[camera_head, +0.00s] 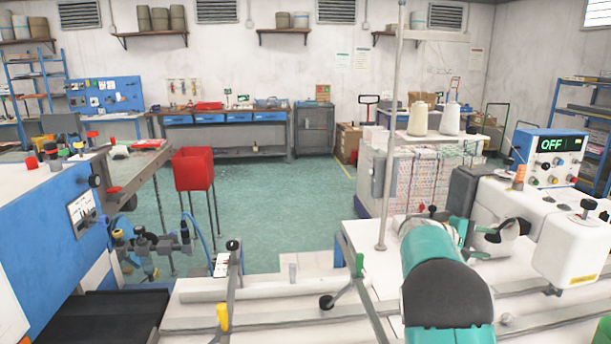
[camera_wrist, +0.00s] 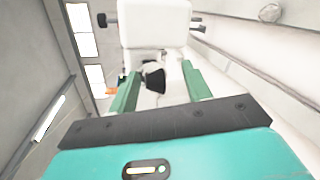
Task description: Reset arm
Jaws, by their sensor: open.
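My gripper (camera_wrist: 159,72) shows in the wrist view with its two green fingers apart. No object is visible held between them. A white block-shaped machine part (camera_wrist: 155,22) lies beyond the fingertips, with a dark piece below it. Whether the fingers touch it cannot be told. In the head view, my teal and black arm reaches forward at the lower right and hides most of the gripper. A white sewing machine (camera_head: 570,250) stands just right of the arm. A blue control box (camera_head: 548,158) behind it displays "OFF".
Two thread cones (camera_head: 418,119) stand on a rack behind the arm, near a tall thin pole (camera_head: 388,150). A blue and white machine (camera_head: 50,240) is at the left. A red bin (camera_head: 192,169) stands on legs. Green floor (camera_head: 290,215) is open in the middle.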

